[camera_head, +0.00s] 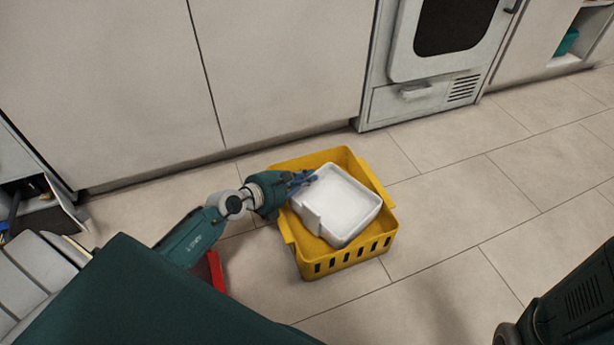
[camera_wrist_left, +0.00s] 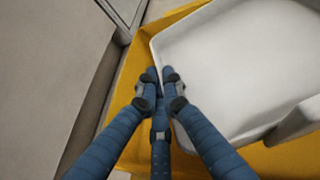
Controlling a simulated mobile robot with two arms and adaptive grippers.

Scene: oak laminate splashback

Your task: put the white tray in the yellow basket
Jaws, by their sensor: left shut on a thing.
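The yellow basket (camera_head: 345,262) stands on the tiled floor, with slots in its near wall. The white tray (camera_head: 343,203) is within the basket's outline and sits tilted; whether it touches the basket floor I cannot tell. My left gripper (camera_head: 311,179) reaches in from the left and is shut on the tray's left edge. In the left wrist view, the blue fingers (camera_wrist_left: 160,76) close together at the edge of the tray (camera_wrist_left: 235,65), with the yellow basket (camera_wrist_left: 290,160) beneath it. My right gripper is not in view.
Pale cabinet fronts (camera_head: 275,60) and an oven (camera_head: 430,75) stand behind the basket. A red thing (camera_head: 214,271) is partly hidden behind my left arm. An open drawer or compartment (camera_head: 40,200) shows at the left. The tiled floor (camera_head: 470,200) right of the basket is clear.

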